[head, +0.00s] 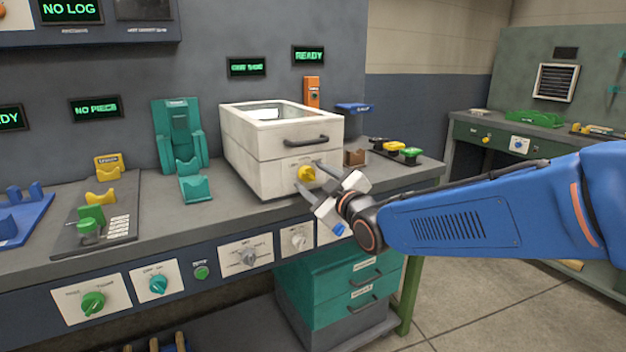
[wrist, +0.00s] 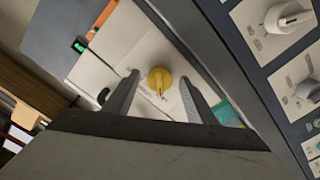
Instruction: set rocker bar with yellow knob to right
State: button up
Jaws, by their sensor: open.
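The yellow knob (head: 306,173) is on the front of a white box (head: 262,165) with a dark handle, on the bench. In the wrist view the yellow knob (wrist: 160,80) shows between my two fingers, with a small pointer at its lower edge. No separate rocker bar can be made out. My gripper (head: 308,199) is open in front of the box, its fingers either side of the knob in the wrist view (wrist: 160,92). I cannot tell whether either finger touches the knob. Small lettering beside the knob is too blurred to read.
A panel with a grey knob (head: 249,256) and green knobs (head: 93,303) runs along the bench front below. Teal drawers (head: 345,280) stand under the bench. A brown block (head: 355,157) and several coloured buttons (head: 392,148) are right of the box. A teal holder (head: 178,135) stands left.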

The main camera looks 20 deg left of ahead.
jog(key=shift+w+a, duration=0.1)
jog(key=shift+a, duration=0.05)
jog(key=c, duration=1)
jog(key=shift+c, duration=0.2)
